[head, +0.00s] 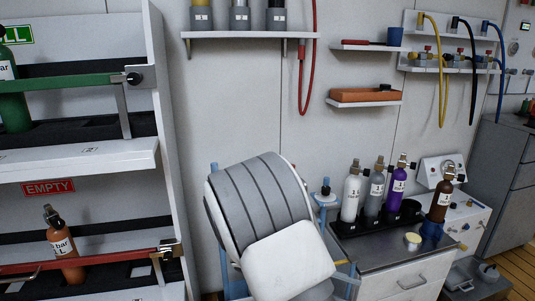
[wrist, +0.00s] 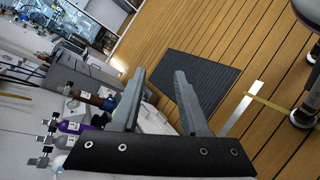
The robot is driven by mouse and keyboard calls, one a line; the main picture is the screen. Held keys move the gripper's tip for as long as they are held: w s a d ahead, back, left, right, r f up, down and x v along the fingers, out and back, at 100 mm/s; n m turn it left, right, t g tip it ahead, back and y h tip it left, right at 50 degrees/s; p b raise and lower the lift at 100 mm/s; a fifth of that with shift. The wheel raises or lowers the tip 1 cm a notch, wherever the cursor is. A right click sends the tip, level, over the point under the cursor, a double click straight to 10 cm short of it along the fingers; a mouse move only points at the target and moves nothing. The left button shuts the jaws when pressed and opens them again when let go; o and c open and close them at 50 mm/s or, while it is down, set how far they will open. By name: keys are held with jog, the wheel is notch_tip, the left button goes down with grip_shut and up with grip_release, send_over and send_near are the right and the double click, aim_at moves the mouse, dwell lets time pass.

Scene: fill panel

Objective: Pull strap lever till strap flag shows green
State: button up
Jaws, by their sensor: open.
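A red strap bar (head: 105,257) runs across the lower EMPTY shelf of the rack at the left in the head view, in front of a brown bottle (head: 62,243). A small dark lever-like fitting (head: 167,247) sits at the bar's right end. I cannot tell which fitting is the strap lever or flag. My gripper (wrist: 159,73) is open and empty in the wrist view, pointing over the floor, away from the rack. It is hidden in the head view.
My own arm fills the lower middle of the head view. A counter (head: 385,258) right of it holds several bottles in a black rack (head: 375,222). In the wrist view a dark mat (wrist: 205,80) lies on the open wooden floor.

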jog(key=s+a+r+m+t+y, duration=0.3)
jog(key=s+r+m+t+y, duration=0.4)
jog(key=s+r+y, duration=0.8)
notch_tip(320, 180, up, 27)
jog(key=s+h+p, duration=0.1)
jog(key=p, duration=2.6)
jog(key=shift+n+t, duration=0.3)
jog(key=shift+n, duration=0.1)
